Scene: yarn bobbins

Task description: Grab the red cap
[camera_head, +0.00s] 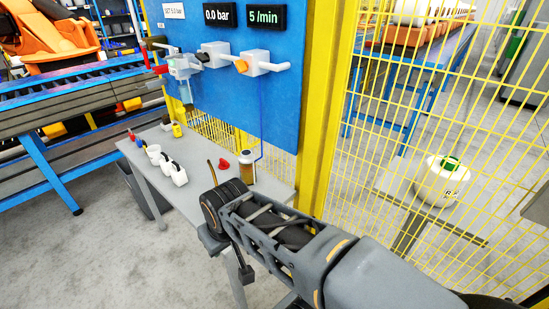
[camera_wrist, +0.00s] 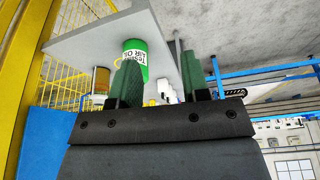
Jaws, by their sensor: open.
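The red cap (camera_head: 224,164) lies on the grey table (camera_head: 195,143), left of an amber jar (camera_head: 246,168). It stands clear of my arm in the head view, and I cannot make it out in the wrist view. My gripper (camera_wrist: 160,68) is open, with its two green fingers apart and nothing held. The wrist view is turned upside down. A green can with a white label (camera_wrist: 135,53) shows behind the left finger, partly covered by it. The head view does not show the fingers clearly.
White containers (camera_head: 167,162) stand left of the cap, with small red and blue items (camera_head: 135,138) beyond. A blue panel (camera_head: 230,80) with valves rises behind the table. A yellow post (camera_head: 322,120) and mesh fence (camera_head: 450,130) bound the right side.

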